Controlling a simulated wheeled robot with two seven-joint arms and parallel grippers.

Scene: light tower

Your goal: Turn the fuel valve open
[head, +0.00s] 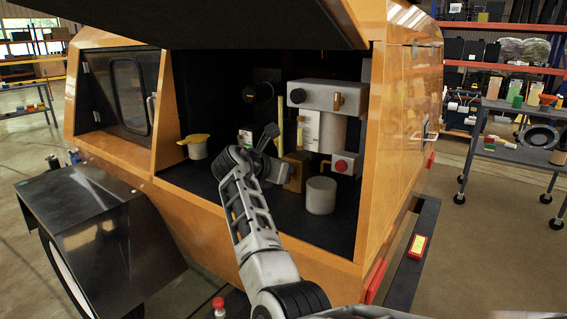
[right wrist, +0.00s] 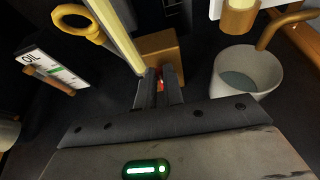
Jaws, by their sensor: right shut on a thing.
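The fuel valve appears as a brass block (head: 297,171) low inside the open orange housing; it also shows in the right wrist view (right wrist: 160,47). A small red part (right wrist: 160,85), likely its handle, shows between the fingers of my right gripper (right wrist: 159,88) in front of the block. The right gripper is shut on this red part. In the head view my right arm reaches into the housing, with the right gripper (head: 284,172) at the left of the brass block. The fingertips and red part are hard to make out there. My left gripper is out of view.
A whitish cup (head: 321,195) stands right of the block, below a red-button box (head: 345,165). A yellow strip (right wrist: 118,38), yellow ring (right wrist: 75,22) and OIL card (right wrist: 50,68) are at the left in the wrist view. A raised dark lid (head: 215,22) overhangs the opening.

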